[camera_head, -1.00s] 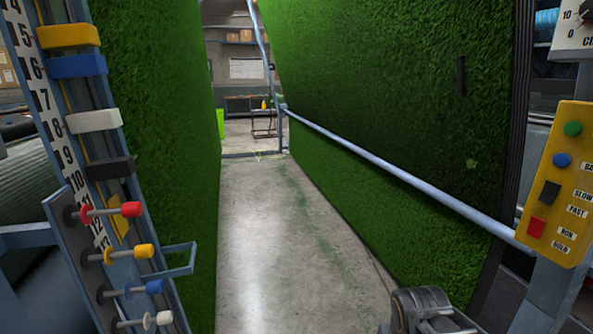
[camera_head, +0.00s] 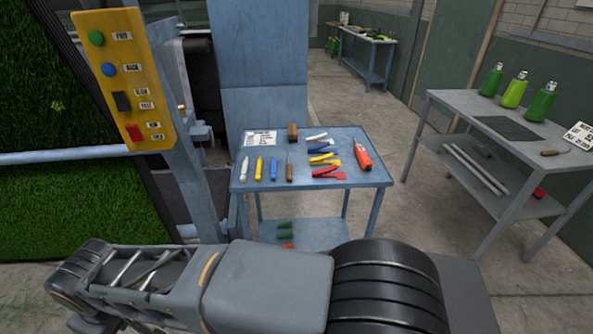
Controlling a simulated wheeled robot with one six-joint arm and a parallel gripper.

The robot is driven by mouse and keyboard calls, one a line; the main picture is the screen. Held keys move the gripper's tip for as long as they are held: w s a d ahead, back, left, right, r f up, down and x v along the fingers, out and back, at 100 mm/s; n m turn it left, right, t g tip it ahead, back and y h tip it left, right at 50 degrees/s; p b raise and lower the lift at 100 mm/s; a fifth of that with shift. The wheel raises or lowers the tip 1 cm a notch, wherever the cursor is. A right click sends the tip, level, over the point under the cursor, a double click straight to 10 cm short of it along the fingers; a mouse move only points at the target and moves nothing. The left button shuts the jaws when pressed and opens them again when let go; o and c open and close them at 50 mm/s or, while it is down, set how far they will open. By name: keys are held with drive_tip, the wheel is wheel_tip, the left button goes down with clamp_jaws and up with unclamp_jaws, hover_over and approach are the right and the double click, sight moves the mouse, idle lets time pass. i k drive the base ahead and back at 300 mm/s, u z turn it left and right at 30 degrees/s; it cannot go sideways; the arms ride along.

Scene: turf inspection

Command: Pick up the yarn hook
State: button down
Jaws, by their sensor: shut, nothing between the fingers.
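Two slim brown-handled tools could be the yarn hook; they are too small to tell for sure. One brown-handled tool (camera_head: 290,168) lies on the small blue table, its thin tip pointing to the back, right of a blue marker-like tool (camera_head: 274,169). The other brown-handled tool (camera_head: 551,153) lies at the right of the grey bench, with a thin shaft pointing right. My arm crosses the bottom of the view in front of the blue table, touching neither tool. My gripper's fingers do not show.
The blue table (camera_head: 378,175) also holds a white card, a wooden block, several coloured snips and a red-orange tool (camera_head: 362,157). The grey bench (camera_head: 450,101) bears green bottles (camera_head: 541,103) and a dark mat. A yellow button panel (camera_head: 120,75) stands left. Clear floor separates table and bench.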

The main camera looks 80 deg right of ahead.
sight(288, 170)
drive_tip(key=z, duration=1.65)
drive_tip(key=i, duration=0.7)
drive_tip(key=z, duration=0.55)
